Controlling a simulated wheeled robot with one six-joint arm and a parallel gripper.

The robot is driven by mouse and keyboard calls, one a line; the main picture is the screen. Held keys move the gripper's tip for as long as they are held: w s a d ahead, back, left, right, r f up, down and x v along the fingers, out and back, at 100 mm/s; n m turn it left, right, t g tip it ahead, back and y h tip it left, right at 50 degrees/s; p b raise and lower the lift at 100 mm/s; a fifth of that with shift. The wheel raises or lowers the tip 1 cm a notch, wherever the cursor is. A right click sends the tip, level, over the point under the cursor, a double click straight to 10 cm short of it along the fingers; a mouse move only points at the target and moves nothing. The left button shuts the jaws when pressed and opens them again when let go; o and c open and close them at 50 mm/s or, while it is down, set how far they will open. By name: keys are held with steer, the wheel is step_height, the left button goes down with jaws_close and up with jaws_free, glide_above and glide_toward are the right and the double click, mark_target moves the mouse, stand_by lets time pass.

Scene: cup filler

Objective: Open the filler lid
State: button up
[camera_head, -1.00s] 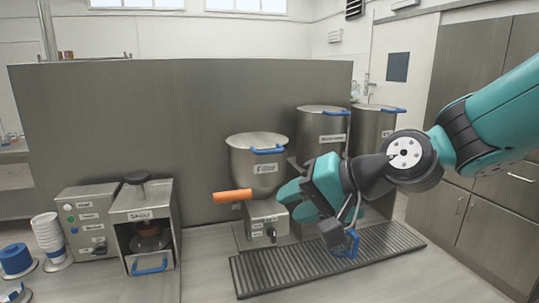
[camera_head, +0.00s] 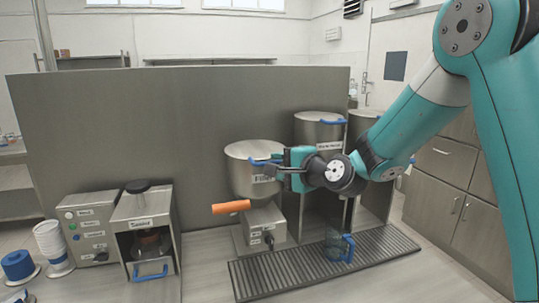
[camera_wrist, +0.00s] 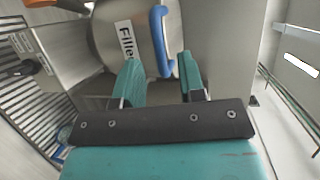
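The filler (camera_head: 243,176) is a grey metal hopper on a boxy base with an orange side handle (camera_head: 231,207). Its lid looks closed, with a blue handle (camera_head: 256,162) at the front. My gripper (camera_head: 270,170) is at the filler's upper right, beside the lid handle, partly covering the label. In the wrist view the gripper (camera_wrist: 160,70) is open, its two teal fingers apart with nothing between the tips. The blue lid handle (camera_wrist: 160,40) shows just beyond the tips, roughly in line with the gap. I cannot tell whether a finger touches it.
A clear cup with a blue handle (camera_head: 347,247) stands on the ribbed drip tray (camera_head: 290,270). Two more hoppers, one of them (camera_head: 318,130) nearer, stand right of the filler. The sealer (camera_head: 143,232) and cup stacks (camera_head: 50,240) are at the left. A grey partition (camera_head: 120,130) rises behind.

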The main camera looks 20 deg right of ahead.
steer(key=shift+p+x, duration=0.6)
steer(key=shift+x, duration=1.55)
jaws_close()
